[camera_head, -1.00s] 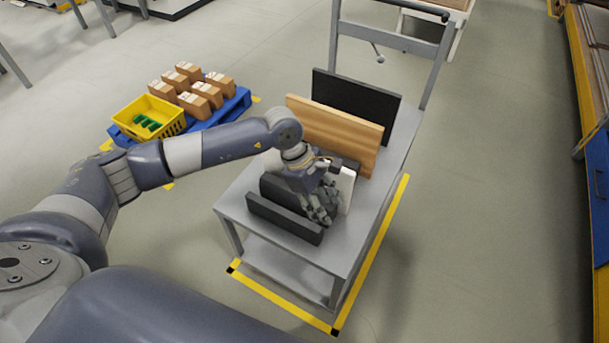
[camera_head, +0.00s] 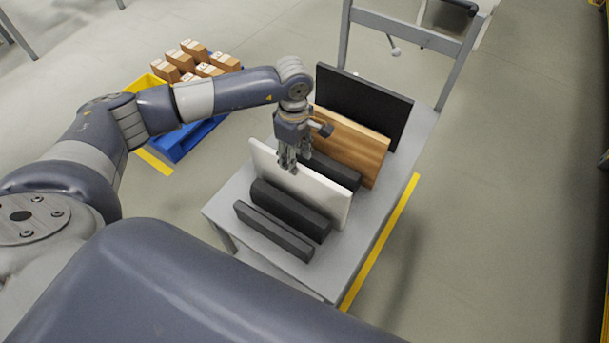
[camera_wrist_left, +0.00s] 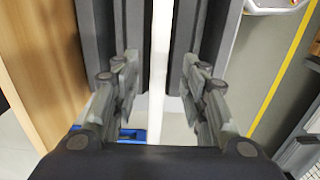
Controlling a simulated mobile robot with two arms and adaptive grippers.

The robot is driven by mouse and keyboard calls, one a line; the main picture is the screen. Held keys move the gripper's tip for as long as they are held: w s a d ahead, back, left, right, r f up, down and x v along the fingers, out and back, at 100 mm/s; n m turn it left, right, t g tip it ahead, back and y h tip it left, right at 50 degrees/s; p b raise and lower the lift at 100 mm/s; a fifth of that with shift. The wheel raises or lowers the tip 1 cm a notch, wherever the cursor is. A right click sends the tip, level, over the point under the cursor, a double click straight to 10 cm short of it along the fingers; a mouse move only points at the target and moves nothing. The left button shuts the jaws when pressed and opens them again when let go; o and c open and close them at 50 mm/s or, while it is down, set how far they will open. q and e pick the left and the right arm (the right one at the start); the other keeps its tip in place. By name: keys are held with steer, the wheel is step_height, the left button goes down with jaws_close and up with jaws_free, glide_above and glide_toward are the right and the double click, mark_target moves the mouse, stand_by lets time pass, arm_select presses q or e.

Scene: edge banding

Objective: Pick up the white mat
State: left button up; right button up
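The white mat (camera_head: 315,197) is a thin white panel standing upright on the grey cart, between dark blocks. My left gripper (camera_head: 289,165) is over the mat's upper edge, coming down from above. In the left wrist view, the mat shows edge-on as a narrow white strip (camera_wrist_left: 161,60) between the two fingers of my left gripper (camera_wrist_left: 158,75). The fingers are apart, one on each side of the strip, with gaps showing between, so the gripper looks open. How far the fingertips reach below the mat's top edge is unclear. My right gripper is not in view.
The grey cart (camera_head: 385,205) also bears a wooden panel (camera_head: 352,150), a tall black panel (camera_head: 365,103) and dark blocks (camera_head: 290,207) close to the mat. A blue pallet (camera_head: 190,138) with cardboard boxes stands left. The floor right of the cart is clear.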

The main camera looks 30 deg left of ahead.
mark_target(298, 179)
arm_select(q)
steer(key=shift+w+f, duration=0.1)
steer(key=shift+f, duration=0.1)
steer(key=f+b, duration=0.2)
steer(key=f, duration=0.1)
steer(key=f+b, duration=0.2)
steer(key=f, duration=0.2)
steer(key=f+b, duration=0.2)
steer(key=f, duration=0.1)
steer(key=shift+d+f, duration=0.2)
steer(key=shift+d, duration=0.05)
steer(key=shift+r, duration=0.1)
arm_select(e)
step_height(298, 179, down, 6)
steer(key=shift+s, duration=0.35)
arm_select(q)
jaws_close()
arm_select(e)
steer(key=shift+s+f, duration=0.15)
